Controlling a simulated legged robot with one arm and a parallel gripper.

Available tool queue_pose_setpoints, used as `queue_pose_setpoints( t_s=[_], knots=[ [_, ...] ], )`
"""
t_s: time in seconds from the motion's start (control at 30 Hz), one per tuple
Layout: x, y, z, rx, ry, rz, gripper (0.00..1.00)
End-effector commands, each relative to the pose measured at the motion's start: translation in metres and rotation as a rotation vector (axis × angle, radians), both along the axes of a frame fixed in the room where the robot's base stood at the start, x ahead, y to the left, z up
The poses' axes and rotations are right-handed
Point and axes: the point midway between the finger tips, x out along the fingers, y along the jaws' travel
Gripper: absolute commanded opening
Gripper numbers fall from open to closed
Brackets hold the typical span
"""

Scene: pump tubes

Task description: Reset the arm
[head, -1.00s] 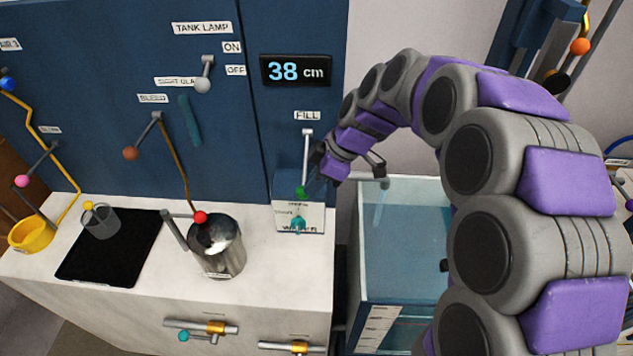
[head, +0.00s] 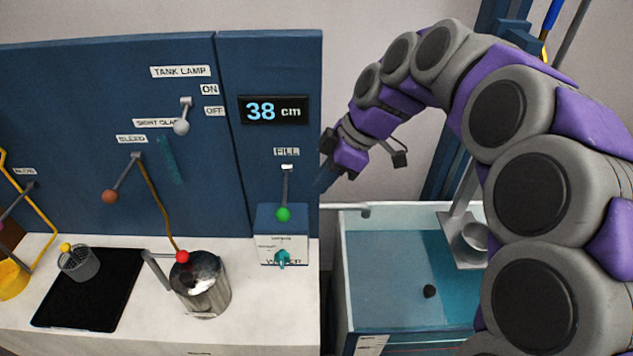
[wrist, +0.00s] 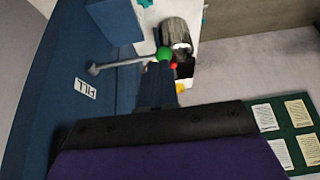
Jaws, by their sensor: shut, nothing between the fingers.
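My purple and grey arm arches in from the right in the head view. My gripper (head: 328,162) is at its left end, beside the right edge of the blue panel and above the tank's left rim. It is shut and empty, apart from the fill lever. The fill lever (head: 285,190) hangs down from the panel with its green knob (head: 283,214) at the bottom. In the wrist view the green knob (wrist: 164,54) shows beyond the dark gripper body, which fills the lower part.
A water tank (head: 345,265) stands below my arm, with a spout over its left rim. A steel canister (head: 203,285) and a black tray (head: 110,300) sit on the white counter. The display (head: 274,110) reads 38 cm.

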Motion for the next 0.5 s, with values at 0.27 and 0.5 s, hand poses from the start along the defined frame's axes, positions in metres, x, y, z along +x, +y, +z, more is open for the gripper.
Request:
queue_pose_setpoints(
  t_s=[0.27,0.5],
  knots=[
    [0.0,0.001,0.0,0.0,-0.001,0.0,0.0],
    [-0.015,-0.001,-0.002,-0.029,0.036,-0.062,0.0]
  ],
)
